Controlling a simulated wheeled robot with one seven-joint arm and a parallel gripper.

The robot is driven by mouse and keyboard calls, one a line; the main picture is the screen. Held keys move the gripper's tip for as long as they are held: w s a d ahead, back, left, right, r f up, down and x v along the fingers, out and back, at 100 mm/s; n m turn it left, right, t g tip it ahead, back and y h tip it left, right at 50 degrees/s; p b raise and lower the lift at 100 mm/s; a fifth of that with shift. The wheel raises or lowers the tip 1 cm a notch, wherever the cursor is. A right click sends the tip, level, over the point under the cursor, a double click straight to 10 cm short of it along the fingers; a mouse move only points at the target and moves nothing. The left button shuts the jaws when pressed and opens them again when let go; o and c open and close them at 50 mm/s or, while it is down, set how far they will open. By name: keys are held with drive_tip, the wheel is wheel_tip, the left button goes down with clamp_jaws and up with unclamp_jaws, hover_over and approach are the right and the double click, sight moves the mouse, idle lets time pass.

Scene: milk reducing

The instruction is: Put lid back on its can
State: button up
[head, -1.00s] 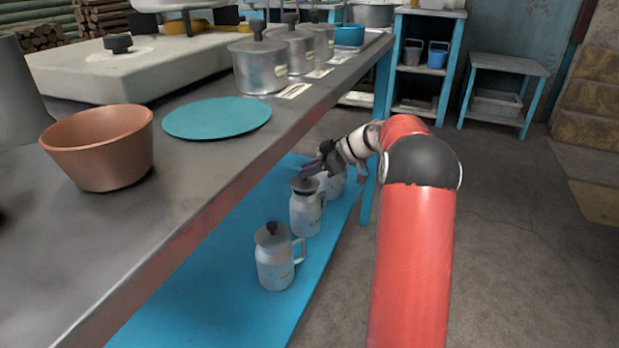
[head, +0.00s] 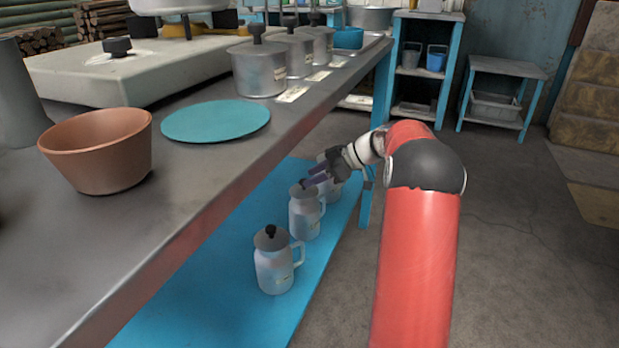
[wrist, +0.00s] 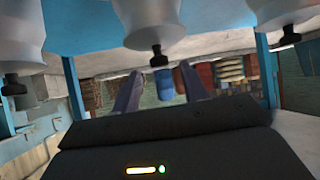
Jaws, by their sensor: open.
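Several-part white-grey milk cans with handles stand in a row on the blue lower shelf (head: 215,290). The front can (head: 274,270) wears a grey lid with a black knob (head: 270,232). The middle can (head: 304,218) has a grey lid (head: 298,190) on its top. The back can (head: 333,187) is partly hidden by my gripper. My gripper (head: 313,178) is open beside the middle can's top. The wrist view is upside down; a black knob (wrist: 158,55) shows beyond and between the spread fingers (wrist: 161,75), with no visible contact. Knobs also show on both outer cans.
The grey counter (head: 190,185) overhangs the shelf on the left. It carries a brown bowl (head: 100,155), a teal disc (head: 215,121) and lidded metal pots (head: 260,72). A blue table leg (head: 367,205) stands behind the cans. Open floor lies to the right.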

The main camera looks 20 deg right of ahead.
drive_tip(key=p+v, duration=0.1)
drive_tip(key=v, duration=0.9)
drive_tip(key=p+v, duration=0.2)
drive_tip(key=v, duration=0.3)
drive_tip(key=shift+s+d+r, duration=0.2)
drive_tip(key=shift+d, duration=0.1)
idle(0.4)
